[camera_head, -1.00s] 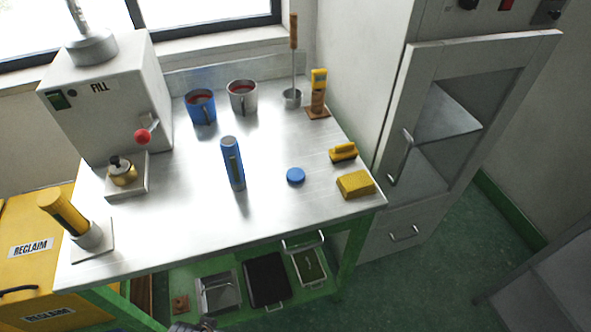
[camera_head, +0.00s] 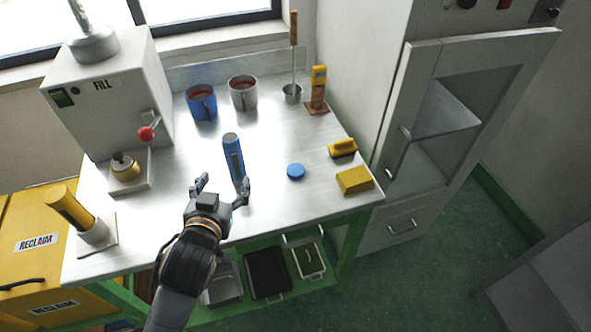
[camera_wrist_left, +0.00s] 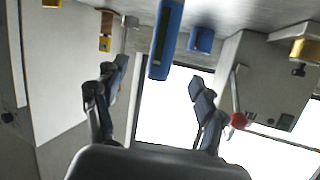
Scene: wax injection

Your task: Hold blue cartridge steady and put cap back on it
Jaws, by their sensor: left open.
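The blue cartridge (camera_head: 233,158) stands upright near the middle of the metal table. Its round blue cap (camera_head: 296,171) lies flat on the table to its right, apart from it. My left gripper (camera_head: 222,184) is open at the front of the cartridge, its fingers spread to either side of the cartridge's lower part in the head view. In the left wrist view the cartridge (camera_wrist_left: 165,40) shows beyond and between the open fingers, with nothing held. Whether a finger touches it I cannot tell. My right gripper is not in view.
A blue mug (camera_head: 201,103) and a grey mug (camera_head: 243,93) stand behind the cartridge. The fill machine (camera_head: 110,100) is at left, with a yellow cylinder (camera_head: 75,213) in front. A yellow block (camera_head: 354,180) sits at the right edge. Table around the cap is clear.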

